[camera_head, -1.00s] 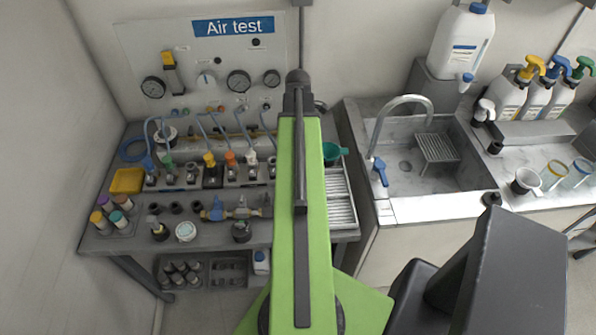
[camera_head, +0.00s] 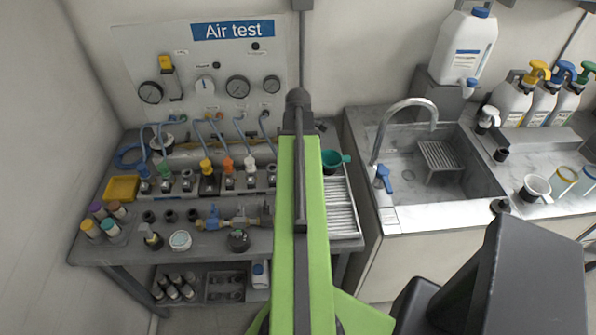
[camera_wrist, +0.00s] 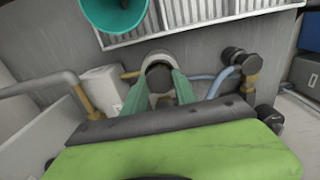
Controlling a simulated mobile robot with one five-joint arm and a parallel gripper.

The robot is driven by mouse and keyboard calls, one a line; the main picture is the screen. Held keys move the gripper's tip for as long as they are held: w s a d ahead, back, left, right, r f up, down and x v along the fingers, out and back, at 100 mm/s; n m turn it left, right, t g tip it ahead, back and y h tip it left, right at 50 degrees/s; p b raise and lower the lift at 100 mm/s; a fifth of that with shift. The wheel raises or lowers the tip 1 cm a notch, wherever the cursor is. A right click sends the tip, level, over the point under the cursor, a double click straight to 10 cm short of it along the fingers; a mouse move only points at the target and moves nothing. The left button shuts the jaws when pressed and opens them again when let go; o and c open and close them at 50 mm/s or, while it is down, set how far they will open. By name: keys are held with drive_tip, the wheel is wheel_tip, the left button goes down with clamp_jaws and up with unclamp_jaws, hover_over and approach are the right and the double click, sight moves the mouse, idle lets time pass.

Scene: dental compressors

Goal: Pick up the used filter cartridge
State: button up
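I cannot tell for sure which thing is the used filter cartridge. Several dark cylinders (camera_head: 178,285) stand on the shelf under the bench, and several colour-capped cylinders (camera_head: 103,222) stand at the bench's left end. My green arm reaches forward over the bench in the head view and hides its own end. In the wrist view, two grey-green bars flank a dark round part (camera_wrist: 160,78) in a pale ring, below the bench edge. I cannot tell whether these bars are my fingers, or whether anything is held.
A teal funnel (camera_head: 333,160) stands by a white ribbed tray (camera_head: 341,207) right of my arm; the funnel also shows in the wrist view (camera_wrist: 113,14). Valves and hoses crowd the bench (camera_head: 95,250). A sink (camera_head: 415,170) is at right. Pipes lie beside the dark round part.

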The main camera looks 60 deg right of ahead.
clamp_jaws()
